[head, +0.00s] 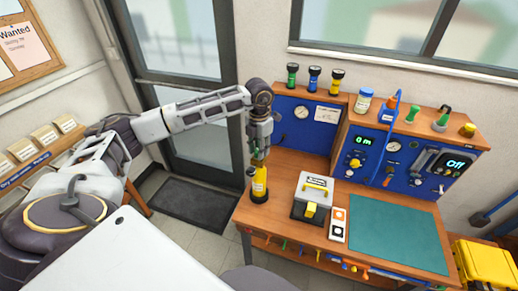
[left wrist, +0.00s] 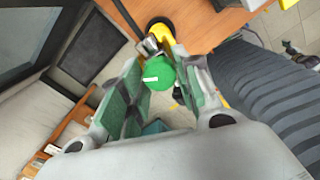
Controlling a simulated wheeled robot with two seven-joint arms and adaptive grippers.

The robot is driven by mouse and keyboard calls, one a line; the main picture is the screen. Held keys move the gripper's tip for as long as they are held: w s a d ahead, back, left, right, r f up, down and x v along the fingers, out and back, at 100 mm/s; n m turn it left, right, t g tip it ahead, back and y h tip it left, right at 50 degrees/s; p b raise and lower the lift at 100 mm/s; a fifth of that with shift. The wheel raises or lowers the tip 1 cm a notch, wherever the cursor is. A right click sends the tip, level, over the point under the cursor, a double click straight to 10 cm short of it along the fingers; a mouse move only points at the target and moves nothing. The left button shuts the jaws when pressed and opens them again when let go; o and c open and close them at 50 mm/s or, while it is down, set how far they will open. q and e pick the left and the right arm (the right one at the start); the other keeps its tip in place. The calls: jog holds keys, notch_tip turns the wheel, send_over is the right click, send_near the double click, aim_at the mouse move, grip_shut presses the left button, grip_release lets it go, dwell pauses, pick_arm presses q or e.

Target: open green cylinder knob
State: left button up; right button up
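A yellow gas cylinder (head: 259,184) with a dark base stands upright at the left front corner of the workbench. Its round green knob (left wrist: 159,74) has a white mark and shows in the left wrist view. My left gripper (head: 260,153) points down over the top of the cylinder and hides most of the knob in the head view. In the left wrist view its green-padded fingers (left wrist: 160,72) are apart, one on each side of the knob. I cannot tell whether either pad touches it. My right gripper is not in view.
The wooden workbench (head: 318,246) carries a grey box with a yellow handle (head: 311,198), a card with round marks (head: 338,224) and a green mat (head: 396,234). Blue instrument panels (head: 300,125) stand behind. A yellow case (head: 485,265) is at right.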

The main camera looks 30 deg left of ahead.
pick_arm(q)
jog(key=shift+c, duration=0.9)
